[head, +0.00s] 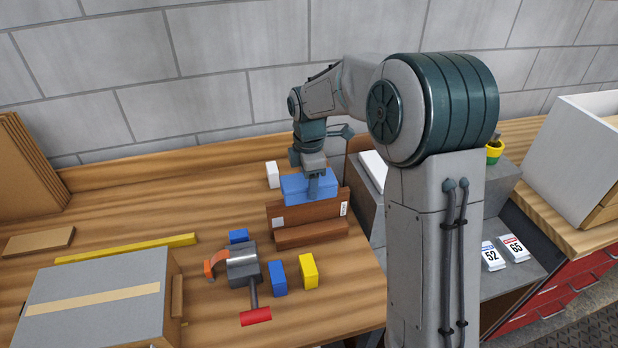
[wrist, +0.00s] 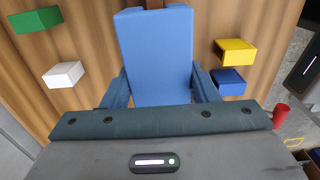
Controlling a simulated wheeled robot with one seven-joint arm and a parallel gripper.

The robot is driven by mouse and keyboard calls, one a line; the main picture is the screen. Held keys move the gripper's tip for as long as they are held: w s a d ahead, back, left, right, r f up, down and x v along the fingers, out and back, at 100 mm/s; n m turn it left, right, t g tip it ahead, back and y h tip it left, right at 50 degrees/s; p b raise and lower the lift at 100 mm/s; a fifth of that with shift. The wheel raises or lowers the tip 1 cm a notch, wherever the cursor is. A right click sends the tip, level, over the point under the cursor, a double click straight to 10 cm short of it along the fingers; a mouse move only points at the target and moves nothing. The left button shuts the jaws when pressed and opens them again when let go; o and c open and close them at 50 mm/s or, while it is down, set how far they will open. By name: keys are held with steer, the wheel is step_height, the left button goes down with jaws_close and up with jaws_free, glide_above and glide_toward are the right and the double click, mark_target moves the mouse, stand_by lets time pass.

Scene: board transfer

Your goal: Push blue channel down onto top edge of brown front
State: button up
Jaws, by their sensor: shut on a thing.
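The blue channel (head: 306,189) is held in my gripper (head: 314,176) above the workbench. The brown front (head: 310,211) stands on the bench, and the channel is over the middle of its top edge. In the head view I cannot tell whether the channel is seated on the edge or just above it. In the wrist view the blue channel (wrist: 157,55) fills the space between the two fingers of my gripper (wrist: 161,86), which are shut on its sides. A small bit of brown shows past its far end; the rest of the front is hidden there.
A vise (head: 243,266) with a red handle stands in front, near blue blocks (head: 278,278) and a yellow block (head: 309,271). A white block (head: 272,174) is behind the front. The bench's left middle is mostly clear.

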steer(key=shift+f+b, duration=1.25)
steer(key=shift+f, duration=0.9)
steer(key=shift+f, duration=0.2)
steer(key=o, duration=1)
steer(key=shift+o, duration=0.2)
steer(key=shift+r, duration=0.1)
step_height(320, 180, up, 14)
steer(key=shift+f+b, duration=0.15)
steer(key=shift+b, duration=0.5)
steer(key=s+d+f+m+t, duration=0.1)
steer(key=s+d+m, duration=0.2)
steer(key=s+m, duration=0.3)
steer(key=s+d+f+m+t, duration=0.1)
steer(key=s+d+f+m, duration=0.1)
steer(key=s+d+m, duration=0.2)
steer(key=s+d+f+m+t, duration=0.1)
steer(key=s+d+m, duration=0.3)
steer(key=s+m, duration=0.6)
steer(key=s+f, duration=0.1)
steer(key=s, duration=0.5)
steer(key=shift+f, duration=0.25)
